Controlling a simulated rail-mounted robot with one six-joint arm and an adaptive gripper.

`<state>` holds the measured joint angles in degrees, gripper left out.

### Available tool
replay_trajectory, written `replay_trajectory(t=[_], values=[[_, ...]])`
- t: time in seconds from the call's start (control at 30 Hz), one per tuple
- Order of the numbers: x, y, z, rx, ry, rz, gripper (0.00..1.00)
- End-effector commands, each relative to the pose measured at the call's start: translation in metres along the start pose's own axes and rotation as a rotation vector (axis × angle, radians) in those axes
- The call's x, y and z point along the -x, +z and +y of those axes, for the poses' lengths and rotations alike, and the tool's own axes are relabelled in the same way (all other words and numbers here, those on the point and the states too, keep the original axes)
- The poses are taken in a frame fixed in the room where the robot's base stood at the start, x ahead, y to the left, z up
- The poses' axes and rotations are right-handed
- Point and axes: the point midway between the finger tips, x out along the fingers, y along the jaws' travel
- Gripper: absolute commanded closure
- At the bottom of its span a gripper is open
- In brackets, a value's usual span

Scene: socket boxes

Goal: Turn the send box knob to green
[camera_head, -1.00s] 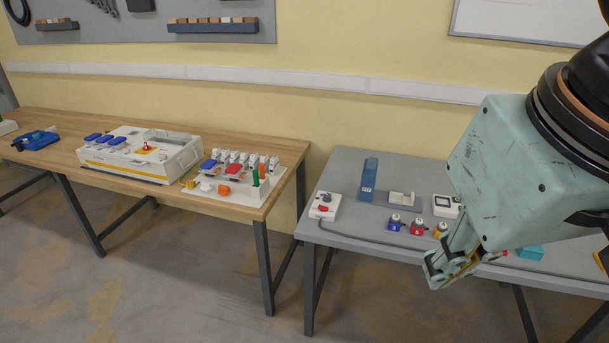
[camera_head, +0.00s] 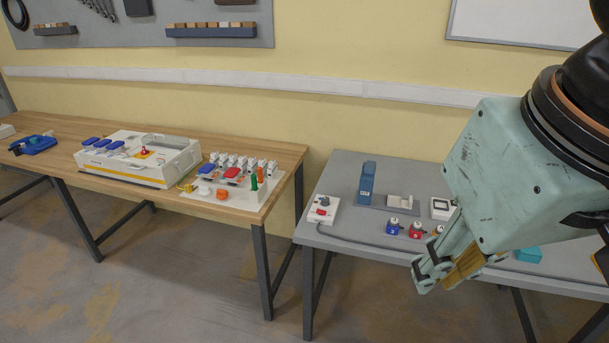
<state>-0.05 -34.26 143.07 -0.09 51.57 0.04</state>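A white box with a dark square face (camera_head: 442,208) stands farther right, partly hidden by my arm. My gripper (camera_head: 452,268) hangs at the front edge of the grey table, right of and apart from the knob box.
The grey table (camera_head: 345,168) also holds a blue upright block (camera_head: 367,182), blue (camera_head: 393,226) and red (camera_head: 416,230) socket pieces and a teal block (camera_head: 529,254). A cable runs along its front. A wooden bench (camera_head: 262,146) with a white machine (camera_head: 130,172) stands left.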

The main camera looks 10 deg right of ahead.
Motion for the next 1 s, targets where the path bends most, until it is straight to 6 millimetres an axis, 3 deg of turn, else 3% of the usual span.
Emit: replay_trajectory(t=[0.17, 0.37, 1.0], values=[[0.002, -0.012, 0.000, 0.001, 0.000, -0.004, 0.69], [0.005, -0.039, 0.000, 0.004, 0.000, -0.018, 0.69], [0.002, -0.158, 0.001, 0.017, 0.000, -0.067, 0.69]])
